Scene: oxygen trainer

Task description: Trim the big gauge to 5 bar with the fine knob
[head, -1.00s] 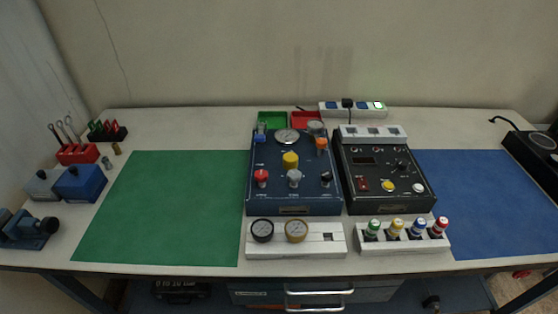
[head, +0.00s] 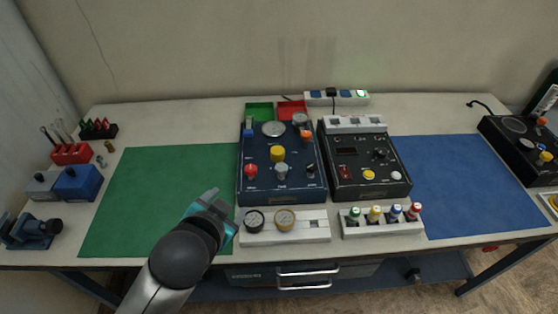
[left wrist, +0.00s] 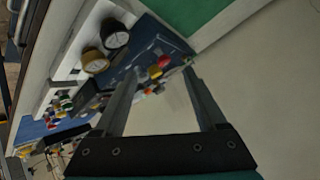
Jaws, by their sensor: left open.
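The blue panel (head: 242,190) stands mid-table with a round big gauge (head: 273,129) at its top; its reading is too small to make out. The panel carries a yellow knob (head: 278,153), a red knob (head: 251,171), a grey knob (head: 281,172), a small black knob (head: 310,170) and an orange knob (head: 306,137). I cannot read which is the fine knob. My left gripper (head: 213,198) is open and empty, left of the panel's front corner above the green mat. In the left wrist view its fingers (left wrist: 163,72) are apart, with the panel (left wrist: 122,73) beyond.
A white block with a black gauge (head: 254,221) and a tan gauge (head: 284,220) stands before the panel. A black panel (head: 342,180) and several colored-cap pieces are to the right. The green mat (head: 150,190) and blue mat (head: 455,180) are mostly clear.

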